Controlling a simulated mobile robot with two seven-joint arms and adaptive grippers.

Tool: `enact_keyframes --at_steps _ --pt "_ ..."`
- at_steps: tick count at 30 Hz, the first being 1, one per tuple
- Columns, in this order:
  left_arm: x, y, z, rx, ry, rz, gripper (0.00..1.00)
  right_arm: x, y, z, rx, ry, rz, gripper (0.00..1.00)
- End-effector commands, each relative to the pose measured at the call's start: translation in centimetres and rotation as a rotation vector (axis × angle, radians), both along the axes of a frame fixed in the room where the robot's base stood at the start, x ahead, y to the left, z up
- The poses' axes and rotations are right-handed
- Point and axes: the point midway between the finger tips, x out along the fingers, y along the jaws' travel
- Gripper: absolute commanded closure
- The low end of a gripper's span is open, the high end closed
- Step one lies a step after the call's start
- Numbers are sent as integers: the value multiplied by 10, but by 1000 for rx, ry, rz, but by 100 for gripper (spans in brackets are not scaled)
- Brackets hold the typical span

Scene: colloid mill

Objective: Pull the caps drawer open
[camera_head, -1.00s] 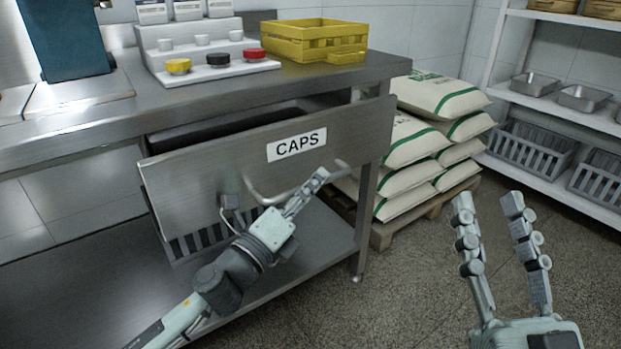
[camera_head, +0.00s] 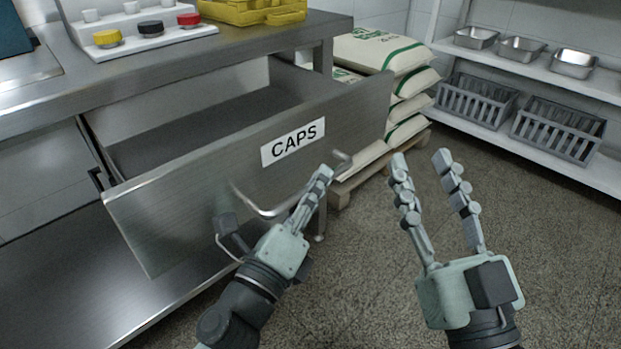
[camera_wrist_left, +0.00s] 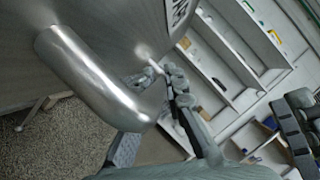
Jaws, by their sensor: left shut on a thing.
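The caps drawer (camera_head: 190,215) is a steel drawer with a white CAPS label (camera_head: 292,142) on its front. It stands well out from the bench, and its inside (camera_head: 215,125) shows and looks empty. A bar handle (camera_head: 262,212) runs along its front. My left gripper (camera_head: 318,185) is shut on the handle near its right part. In the left wrist view the handle (camera_wrist_left: 95,75) passes close by the left gripper's fingers (camera_wrist_left: 160,85). My right gripper (camera_head: 422,160) is open and empty, to the right of the drawer above the floor.
The steel bench top (camera_head: 225,48) holds a stand with yellow, black and red caps (camera_head: 150,29) and a yellow crate (camera_head: 250,10). White sacks (camera_head: 385,55) lie on a wooden pallet (camera_head: 350,185) behind the drawer. Shelves with grey baskets (camera_head: 555,130) stand at right. The floor between is clear.

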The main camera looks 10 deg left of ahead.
Motion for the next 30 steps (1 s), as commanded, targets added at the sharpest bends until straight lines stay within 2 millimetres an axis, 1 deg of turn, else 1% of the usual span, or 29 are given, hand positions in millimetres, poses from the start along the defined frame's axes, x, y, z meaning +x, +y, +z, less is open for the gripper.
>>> enact_keyframes --at_steps 7,8,12,13,19,21,23,26,30 --pt "0 0 0 0 0 1 100 1 -1 3 0 -11 -1 60" --pt "0 0 0 0 0 1 86 1 -1 4 -1 -12 -2 60" --pt "0 0 0 0 1 1 69 2 -1 4 0 -14 -3 60" --pt "0 0 0 0 1 1 68 2 -1 4 1 -13 -2 60" --pt "0 0 0 0 0 0 68 2 -1 4 4 -12 -5 60" --pt "0 0 0 0 1 1 68 1 -1 0 4 -2 -4 60" --pt "-2 1 -1 0 1 1 68 1 -1 0 3 -2 -4 60" --pt "-9 3 -3 -2 3 1 68 1 -1 1 3 -3 -3 60" --pt "-28 10 -8 -4 7 3 68 1 -1 1 3 -4 -3 60"
